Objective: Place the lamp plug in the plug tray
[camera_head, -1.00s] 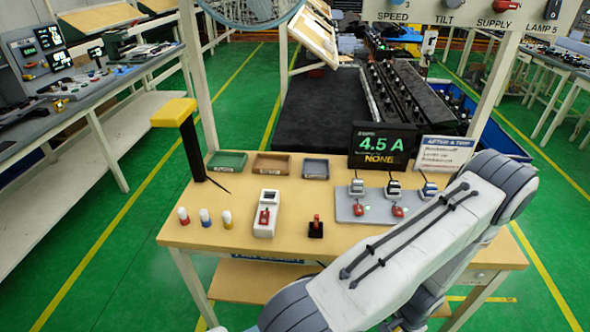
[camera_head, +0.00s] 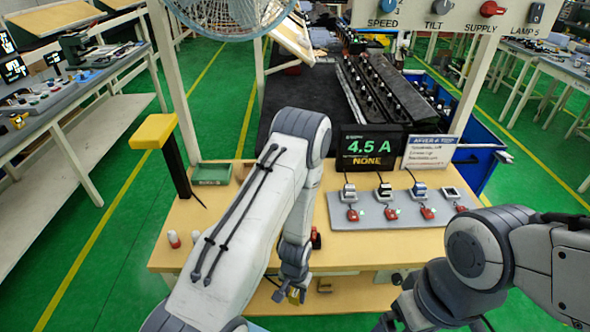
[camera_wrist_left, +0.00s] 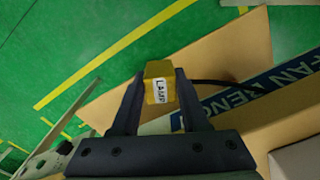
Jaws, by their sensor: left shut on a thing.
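The yellow lamp plug (camera_wrist_left: 158,89), labelled LAMP, is held between the two dark fingers of my left gripper (camera_wrist_left: 159,100). Its dark cord runs off to the right in the wrist view. In the head view my left gripper (camera_head: 290,293) hangs at the bench's front edge, with the yellow plug (camera_head: 296,295) at its tip. A green tray (camera_head: 211,174) sits at the back left of the bench. A brown tray (camera_head: 243,170) beside it is mostly hidden by my left arm. No tray label is readable. My right gripper (camera_head: 405,314) is dark, low and partly cut off.
A grey board (camera_head: 390,214) with several plugs lies right of my left arm. Behind it stand a 4.5 A display (camera_head: 370,148) and a white sign (camera_head: 430,152). A yellow-topped post (camera_head: 155,131) and a small red-capped cylinder (camera_head: 173,239) are at the left.

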